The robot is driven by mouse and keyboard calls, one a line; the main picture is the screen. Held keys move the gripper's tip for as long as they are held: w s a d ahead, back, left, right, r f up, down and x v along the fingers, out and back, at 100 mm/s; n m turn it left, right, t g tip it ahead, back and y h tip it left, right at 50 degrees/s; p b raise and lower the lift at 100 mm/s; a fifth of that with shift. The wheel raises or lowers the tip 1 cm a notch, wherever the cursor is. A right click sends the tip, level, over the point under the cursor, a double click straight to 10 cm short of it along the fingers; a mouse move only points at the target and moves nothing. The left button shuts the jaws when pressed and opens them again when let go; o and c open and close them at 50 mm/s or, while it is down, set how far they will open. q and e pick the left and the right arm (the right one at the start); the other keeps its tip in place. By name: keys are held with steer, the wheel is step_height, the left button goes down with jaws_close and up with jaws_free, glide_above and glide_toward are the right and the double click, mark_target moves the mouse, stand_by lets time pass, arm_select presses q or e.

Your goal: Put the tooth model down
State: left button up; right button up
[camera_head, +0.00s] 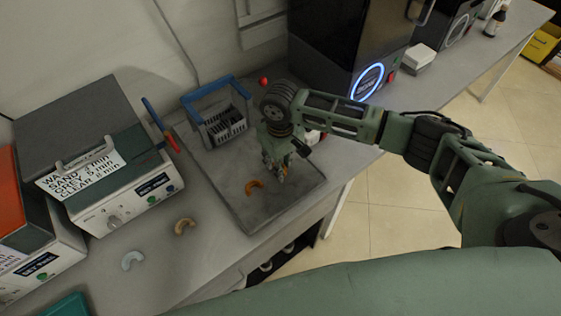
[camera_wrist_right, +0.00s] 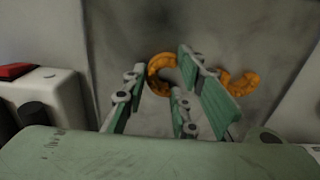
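An orange, arch-shaped tooth model (camera_head: 255,187) lies on the grey tray (camera_head: 300,193) on the bench. My right gripper (camera_head: 277,175) points down over the tray, just to the right of this model. In the right wrist view, orange curved pieces (camera_wrist_right: 158,72) show past the spread fingers of my right gripper (camera_wrist_right: 160,66). The fingers look open, with nothing clearly clamped. My left gripper is not in view.
A blue-handled basket (camera_head: 224,125) stands at the tray's back. A tan arch (camera_head: 184,226) and a pale arch (camera_head: 132,260) lie on the bench left of the tray. A labelled machine (camera_head: 125,195) stands at left, a black machine (camera_head: 335,45) behind. The tray's front is clear.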

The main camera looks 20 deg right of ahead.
steer(key=o, duration=0.5)
steer(key=shift+c, duration=0.2)
step_height(320, 180, up, 12)
steer(key=b, duration=0.1)
steer(key=shift+r, duration=0.2)
